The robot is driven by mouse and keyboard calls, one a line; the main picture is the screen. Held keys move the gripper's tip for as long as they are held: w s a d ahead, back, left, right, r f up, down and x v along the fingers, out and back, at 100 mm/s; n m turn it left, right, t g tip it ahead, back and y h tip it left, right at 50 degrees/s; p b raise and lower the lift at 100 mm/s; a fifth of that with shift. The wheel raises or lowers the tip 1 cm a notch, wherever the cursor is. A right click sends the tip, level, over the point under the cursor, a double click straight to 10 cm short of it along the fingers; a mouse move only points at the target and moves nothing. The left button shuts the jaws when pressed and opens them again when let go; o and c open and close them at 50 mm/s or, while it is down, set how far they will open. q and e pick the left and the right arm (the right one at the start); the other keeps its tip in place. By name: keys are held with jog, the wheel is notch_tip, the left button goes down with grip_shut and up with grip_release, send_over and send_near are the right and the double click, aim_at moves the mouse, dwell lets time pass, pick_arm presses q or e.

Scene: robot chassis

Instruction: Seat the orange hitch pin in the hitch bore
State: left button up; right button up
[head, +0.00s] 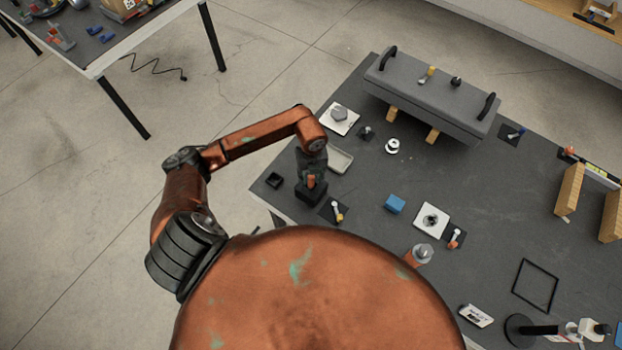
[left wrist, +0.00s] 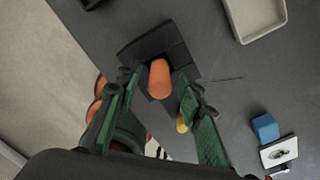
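The orange hitch pin (head: 311,181) stands at a black stepped block (head: 309,195) near the table's left edge. In the left wrist view the orange pin (left wrist: 159,78) shows its rounded top over the black block (left wrist: 140,50). I cannot tell how deep it sits, and no bore opening shows. My left gripper (head: 312,172) is directly above the block, pointing down. My right gripper is not in view.
A yellow-tipped part on a dark pad (head: 337,211) lies close to the block. A shallow grey tray (head: 340,160) and a small black box (head: 274,180) are near. A blue block (head: 395,204) and a white plate (head: 431,221) lie further right. A long grey case (head: 430,95) stands behind.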

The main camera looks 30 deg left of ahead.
pick_arm(q)
notch_tip(320, 180, up, 11)
jog(key=shift+r+b, duration=0.1)
jog(key=shift+b, duration=0.55)
